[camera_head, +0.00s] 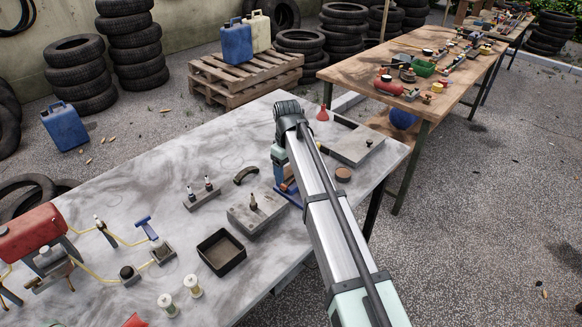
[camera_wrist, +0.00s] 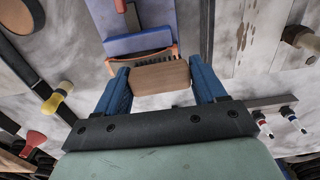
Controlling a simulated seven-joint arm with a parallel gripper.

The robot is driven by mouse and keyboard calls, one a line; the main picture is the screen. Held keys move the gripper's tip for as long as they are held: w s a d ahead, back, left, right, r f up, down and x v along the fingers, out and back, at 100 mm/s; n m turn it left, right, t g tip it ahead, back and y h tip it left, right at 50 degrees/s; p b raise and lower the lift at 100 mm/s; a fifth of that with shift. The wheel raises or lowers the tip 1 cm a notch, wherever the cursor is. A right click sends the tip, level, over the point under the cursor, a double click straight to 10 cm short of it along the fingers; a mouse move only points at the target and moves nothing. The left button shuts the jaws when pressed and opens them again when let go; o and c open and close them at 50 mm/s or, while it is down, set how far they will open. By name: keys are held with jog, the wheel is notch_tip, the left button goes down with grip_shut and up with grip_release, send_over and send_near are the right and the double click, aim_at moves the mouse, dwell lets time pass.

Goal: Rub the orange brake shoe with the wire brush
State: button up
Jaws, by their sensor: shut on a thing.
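My gripper (camera_wrist: 160,86) is shut on the wooden handle of the wire brush (camera_wrist: 162,76), between its two blue fingers. The brush's dark bristles show just beyond the handle in the wrist view. The orange brake shoe (camera_wrist: 112,69) is a curved piece right at the bristles, over a blue base (camera_wrist: 147,43). I cannot tell whether the bristles touch it. In the head view my gripper (camera_head: 283,172) is low over the blue base (camera_head: 291,195) on the grey table, and my arm hides most of the brush and shoe.
A dark curved piece (camera_head: 246,174), a block with two fittings (camera_head: 202,195), a flat grey block (camera_head: 244,218) and a black tray (camera_head: 221,268) stand left of my arm. A round brown tin (camera_head: 343,174) and red funnel (camera_head: 322,114) are to its right.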

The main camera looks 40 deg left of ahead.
jog(key=w, duration=0.6)
jog(key=shift+a+r, duration=0.1)
jog(key=s, duration=0.5)
jog(key=shift+s, duration=0.4)
jog(key=r, duration=0.3)
jog(key=shift+s, duration=0.3)
jog(key=shift+r, duration=2.55)
